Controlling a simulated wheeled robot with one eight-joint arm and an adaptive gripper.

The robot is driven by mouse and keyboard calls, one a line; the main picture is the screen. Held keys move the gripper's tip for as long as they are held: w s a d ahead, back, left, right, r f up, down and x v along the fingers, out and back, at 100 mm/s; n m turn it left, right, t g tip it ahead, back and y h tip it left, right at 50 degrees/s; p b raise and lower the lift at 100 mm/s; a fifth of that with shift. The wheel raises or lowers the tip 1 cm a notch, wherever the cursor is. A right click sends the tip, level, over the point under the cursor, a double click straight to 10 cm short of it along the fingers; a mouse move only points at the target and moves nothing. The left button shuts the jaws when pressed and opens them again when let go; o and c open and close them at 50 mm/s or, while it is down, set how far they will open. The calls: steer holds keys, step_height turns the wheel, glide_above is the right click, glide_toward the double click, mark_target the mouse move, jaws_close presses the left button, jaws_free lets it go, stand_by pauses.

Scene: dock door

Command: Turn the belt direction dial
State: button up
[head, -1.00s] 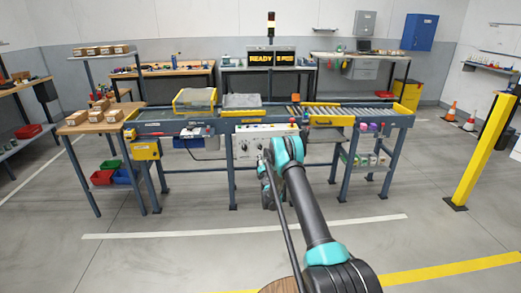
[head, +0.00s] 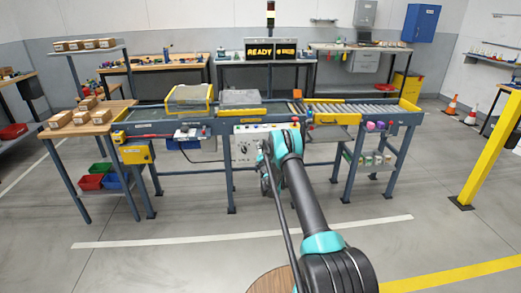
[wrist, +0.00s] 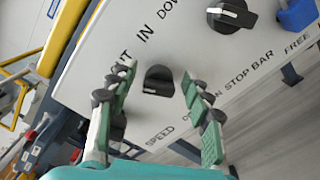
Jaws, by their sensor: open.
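The grey control panel (head: 240,150) is on the front of the conveyor in the head view and fills much of the wrist view, tilted. A black dial (wrist: 158,80) with a pale pointer line sits beside the printed words IN and OUT, which is partly covered. My gripper (wrist: 158,74) is open, with its green-padded fingers on either side of this dial in the picture. I cannot tell whether they touch it. A second black knob (wrist: 232,14) is near the words DOWN and STOP BAR. Another dark knob (wrist: 115,127) is partly hidden behind the left finger.
A blue part (wrist: 297,14) sits at the panel's upper right in the wrist view. The conveyor (head: 340,118) spans the middle, with a box table (head: 100,128) at left. A yellow post (head: 485,150) stands at right. The floor in front is clear.

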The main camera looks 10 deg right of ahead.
jaws_close()
stand_by(0.3)
steer(key=m, duration=0.5)
steer(key=shift+f+m, duration=0.15)
steer(key=shift+m, duration=0.25)
steer(key=m, duration=0.6)
steer(key=shift+f, duration=0.1)
stand_by(0.4)
jaws_free()
